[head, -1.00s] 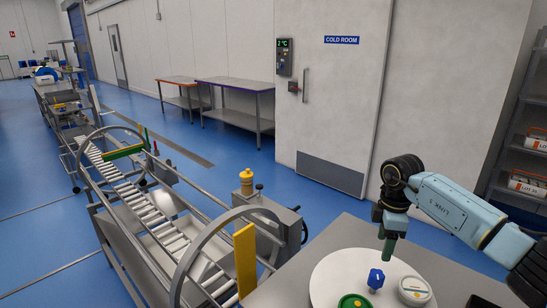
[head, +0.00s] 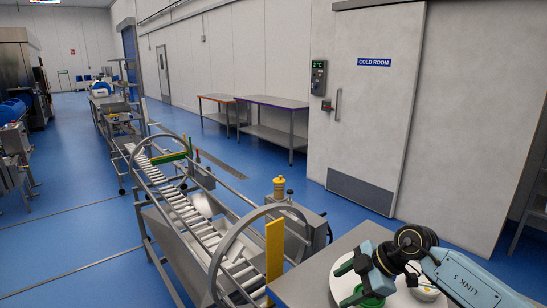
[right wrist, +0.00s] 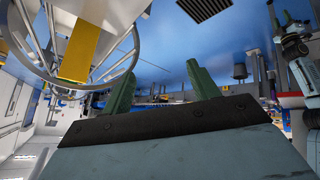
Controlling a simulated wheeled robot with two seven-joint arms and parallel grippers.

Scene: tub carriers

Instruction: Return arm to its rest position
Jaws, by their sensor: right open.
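My right arm comes in from the lower right in the head view. Its gripper (head: 357,279) is above the white round plate (head: 342,290) on the grey table. In the right wrist view the two green fingers of this gripper (right wrist: 160,85) stand apart with nothing between them. The blue knob-like item seen earlier is hidden now. Part of another arm with green finger-like tips (right wrist: 281,17) shows small at the right wrist view's upper right.
A roller conveyor (head: 205,232) with metal hoops and a yellow panel (head: 274,249) stands left of the grey table (head: 318,274). The yellow panel (right wrist: 80,50) also shows close by in the right wrist view. Blue floor (head: 100,225) is open farther left.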

